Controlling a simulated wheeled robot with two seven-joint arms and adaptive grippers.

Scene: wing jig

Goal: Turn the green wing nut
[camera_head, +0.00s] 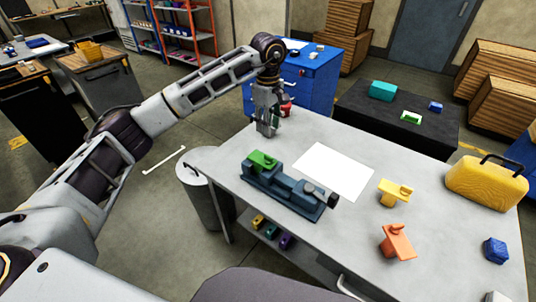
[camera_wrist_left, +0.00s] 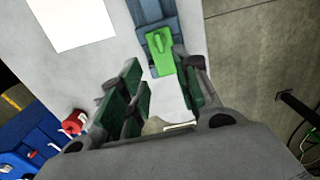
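The green wing nut (camera_head: 263,159) shows as a small green part with a raised wing on the left end of a dark blue vise-like jig (camera_head: 285,190) on the grey table. In the left wrist view the green part (camera_wrist_left: 160,52) lies beyond the fingertips, between them in the picture, with the jig (camera_wrist_left: 150,12) behind it. My left gripper (camera_head: 267,130) hangs fingers down above the table's far left corner, just behind the green part and apart from it. Its two green-padded fingers are spread and empty in the wrist view. My right gripper is not in view.
A white sheet (camera_head: 333,171) lies right of the jig. A yellow bracket (camera_head: 394,193), an orange bracket (camera_head: 397,242), a blue block (camera_head: 495,250) and a yellow case (camera_head: 487,184) stand further right. A blue cabinet (camera_head: 308,82) stands behind the table, a grey bin (camera_head: 202,200) at its left edge.

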